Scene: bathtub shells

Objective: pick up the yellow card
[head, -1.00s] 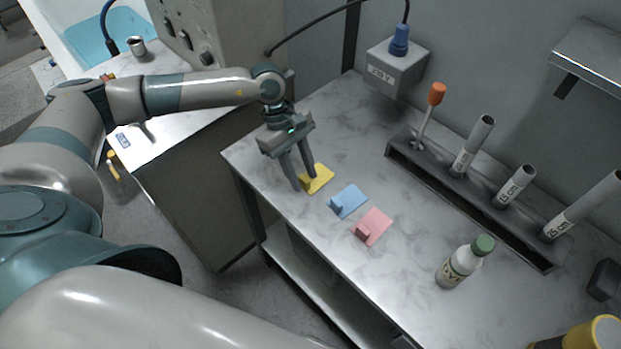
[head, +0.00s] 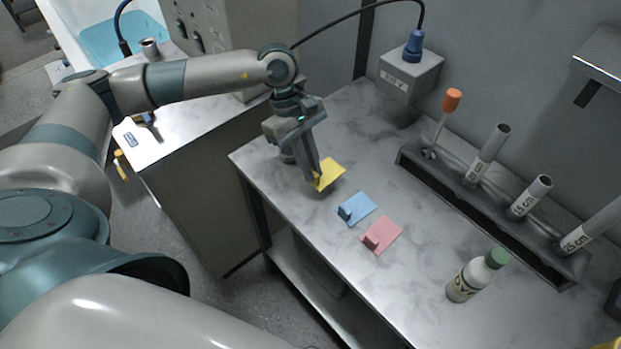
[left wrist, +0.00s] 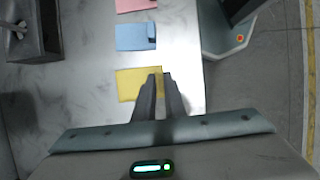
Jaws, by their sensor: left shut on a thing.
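The yellow card (head: 329,173) is at the left end of the marble-topped bench in the head view, next to the blue card. It also shows in the left wrist view (left wrist: 128,84), partly hidden behind my fingers. My left gripper (head: 316,180) is shut on the yellow card at its near edge; in the left wrist view its fingertips (left wrist: 158,76) are close together over the card. I cannot tell whether the card is clear of the bench top. My right gripper is not in view.
A blue card (head: 358,209) and a pink card (head: 382,235) lie in line beside the yellow one. A bottle with a green cap (head: 475,276) stands farther right. A dark rack (head: 470,205) holding grey tubes runs along the back. The bench front (head: 400,300) is clear.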

